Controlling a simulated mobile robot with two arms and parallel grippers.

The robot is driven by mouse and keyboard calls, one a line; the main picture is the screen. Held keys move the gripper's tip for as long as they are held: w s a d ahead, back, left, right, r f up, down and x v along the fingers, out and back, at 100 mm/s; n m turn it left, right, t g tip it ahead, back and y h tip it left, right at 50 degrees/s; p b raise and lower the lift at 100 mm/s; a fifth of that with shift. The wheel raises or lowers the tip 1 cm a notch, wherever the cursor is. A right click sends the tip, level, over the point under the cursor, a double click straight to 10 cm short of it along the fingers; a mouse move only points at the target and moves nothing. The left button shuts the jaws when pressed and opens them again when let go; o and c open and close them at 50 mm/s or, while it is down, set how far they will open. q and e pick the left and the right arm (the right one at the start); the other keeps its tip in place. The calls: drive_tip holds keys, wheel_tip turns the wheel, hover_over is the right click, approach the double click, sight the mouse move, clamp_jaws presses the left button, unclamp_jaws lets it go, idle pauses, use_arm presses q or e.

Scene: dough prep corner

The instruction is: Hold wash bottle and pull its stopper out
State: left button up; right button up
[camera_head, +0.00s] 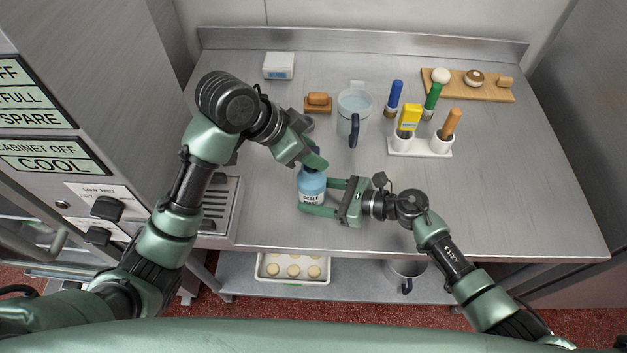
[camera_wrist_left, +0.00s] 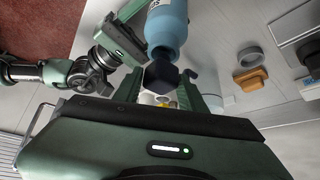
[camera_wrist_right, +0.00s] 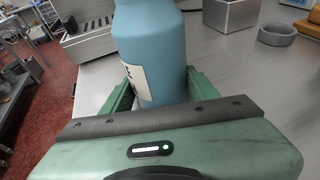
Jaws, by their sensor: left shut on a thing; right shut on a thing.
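The wash bottle (camera_head: 311,186) is blue with a pale label and stands upright near the front of the steel table. My right gripper (camera_head: 324,197) is shut around its body from the right; the bottle (camera_wrist_right: 150,50) fills the space between the fingers in the right wrist view. The dark stopper (camera_wrist_left: 160,76) is at the bottle's neck in the left wrist view. My left gripper (camera_head: 314,160) is shut on the stopper from above, and its fingers mostly hide it in the head view. I see no clear gap between stopper and neck.
A clear jug (camera_head: 354,105) with a dark handle stands behind the bottle. A wooden brush (camera_head: 317,101) and a white box (camera_head: 278,66) are farther back. A white holder (camera_head: 420,149) with coloured handles stands right. The table's right front is clear.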

use_arm(q)
drive_tip(key=shift+r, duration=2.9)
use_arm(e)
drive_tip(key=o, duration=2)
drive_tip(key=shift+c, duration=0.2)
drive_tip(key=shift+d, duration=0.1)
drive_tip(key=v, duration=1.2)
use_arm(q)
drive_tip(key=shift+d, duration=0.1)
